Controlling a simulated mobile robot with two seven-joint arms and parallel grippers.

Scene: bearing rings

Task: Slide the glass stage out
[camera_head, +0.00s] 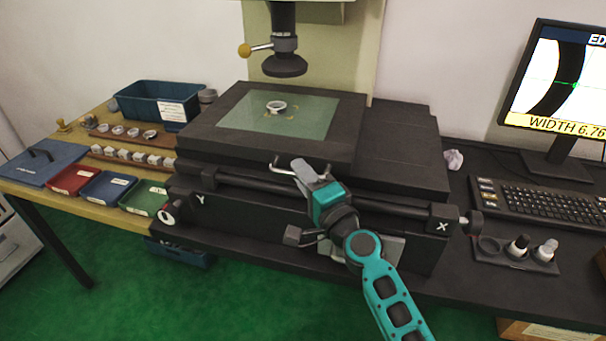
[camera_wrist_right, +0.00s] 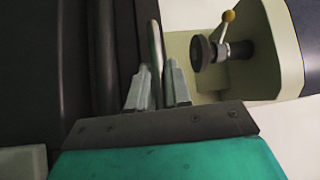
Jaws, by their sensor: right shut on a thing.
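The glass stage (camera_head: 312,118) is a pale green glass plate set in a black top on the measuring machine. A thin metal handle (camera_head: 279,168) sticks out at the front edge of the stage. My right gripper (camera_head: 310,170) is at this front edge, shut on the handle. In the right wrist view the handle bar (camera_wrist_right: 155,50) runs between the two fingers. The fingers hide part of the handle in the head view. My left gripper is not in view.
The machine's lens (camera_head: 285,64) hangs above the stage. A blue bin (camera_head: 150,98) and small trays stand left; a keyboard (camera_head: 542,212) and monitor (camera_head: 560,85) stand right.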

